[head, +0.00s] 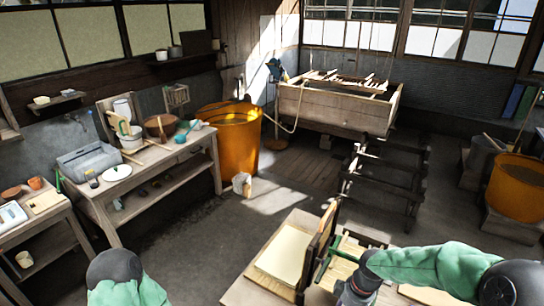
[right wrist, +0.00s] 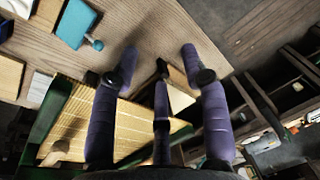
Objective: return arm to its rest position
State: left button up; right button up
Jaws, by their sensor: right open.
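My right arm, green-sleeved, comes in from the lower right in the head view. Its dark gripper (head: 352,290) is low beside an upright dark wooden frame (head: 319,246) on the near table. In the right wrist view the purple fingers of my right gripper (right wrist: 160,65) are spread apart with nothing held between them. A bamboo screen in a green-edged frame (right wrist: 75,128) lies beyond the fingers at the left; I cannot tell whether they touch it. Only a green and dark part of my left arm shows at the lower left of the head view; its gripper is out of view.
The near table holds a pale sheet stack (head: 285,252). A wooden vat (head: 335,107) and an orange tub (head: 240,138) stand behind, with a dark rack (head: 380,180) at the right. A cluttered bench (head: 150,168) lines the left wall. Floor is clear in the middle.

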jog(key=s+a+f+m+b, duration=0.3)
jog(key=s+f+b, duration=0.1)
jog(key=f, duration=0.8)
jog(key=s+a+f+m+y+b, duration=0.1)
jog(key=s+a+f+m+b, duration=0.3)
jog(key=s+f, duration=0.3)
jog(key=s+a+f+m+y+b, duration=0.1)
jog(key=s+a+f+m+b, duration=0.3)
jog(key=f, duration=1.2)
jog(key=shift+s+a+f+b, duration=0.2)
jog(key=shift+s+f+b, duration=0.2)
jog(key=shift+s+b, duration=0.4)
